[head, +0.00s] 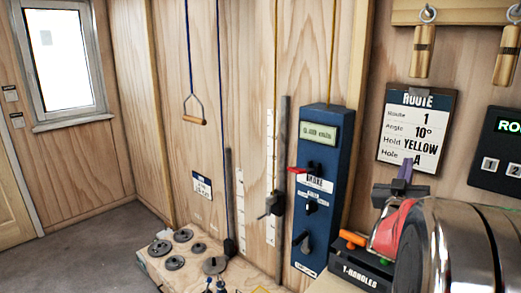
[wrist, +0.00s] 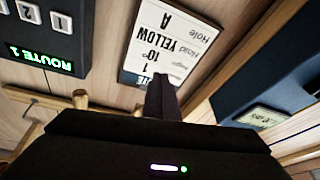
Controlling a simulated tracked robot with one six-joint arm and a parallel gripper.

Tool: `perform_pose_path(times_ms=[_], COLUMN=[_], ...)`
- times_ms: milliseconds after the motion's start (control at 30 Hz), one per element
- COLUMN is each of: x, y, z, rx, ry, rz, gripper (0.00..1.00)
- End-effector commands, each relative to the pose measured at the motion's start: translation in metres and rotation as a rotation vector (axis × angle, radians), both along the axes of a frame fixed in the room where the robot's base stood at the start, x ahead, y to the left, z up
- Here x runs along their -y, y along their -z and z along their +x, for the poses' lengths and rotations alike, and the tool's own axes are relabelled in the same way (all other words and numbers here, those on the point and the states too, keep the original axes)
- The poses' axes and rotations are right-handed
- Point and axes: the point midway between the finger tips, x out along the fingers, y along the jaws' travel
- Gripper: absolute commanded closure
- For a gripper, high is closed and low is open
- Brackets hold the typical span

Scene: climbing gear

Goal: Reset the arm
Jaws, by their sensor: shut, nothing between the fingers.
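My gripper (head: 405,170) is at the right of the head view, raised in front of the lower part of the route card (head: 418,110). Its dark fingers point up and are together, with nothing held. In the wrist view my gripper (wrist: 162,84) also shows shut, with its fingers overlapping the edge of the route card (wrist: 170,40), which appears upside down. The card reads Route 1, Angle 10°, Hold YELLOW, Hole A. My silver arm links fill the lower right of the head view and hide what lies behind them.
A blue control box (head: 325,190) with a red lever and dark knobs is on the wall, left of my gripper. A black T-handles holder (head: 362,270) with an orange handle stands below. A black route display (head: 503,150) is at right. Wooden handles (head: 422,50) hang above.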

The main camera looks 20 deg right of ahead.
Motion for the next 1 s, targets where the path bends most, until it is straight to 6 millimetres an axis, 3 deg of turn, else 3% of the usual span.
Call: perform_pose_path(times_ms=[200, 500, 767, 1000], x=[-0.070, -0.175, -0.268, -0.346], y=[0.013, 0.043, 0.075, 0.106], z=[0.041, 0.066, 0.055, 0.019], rx=[-0.084, -0.245, -0.414, -0.596], ry=[-0.177, -0.385, -0.527, -0.623], rz=[0.159, 0.368, 0.530, 0.660], gripper=[1.00, 1.00, 1.00, 1.00])
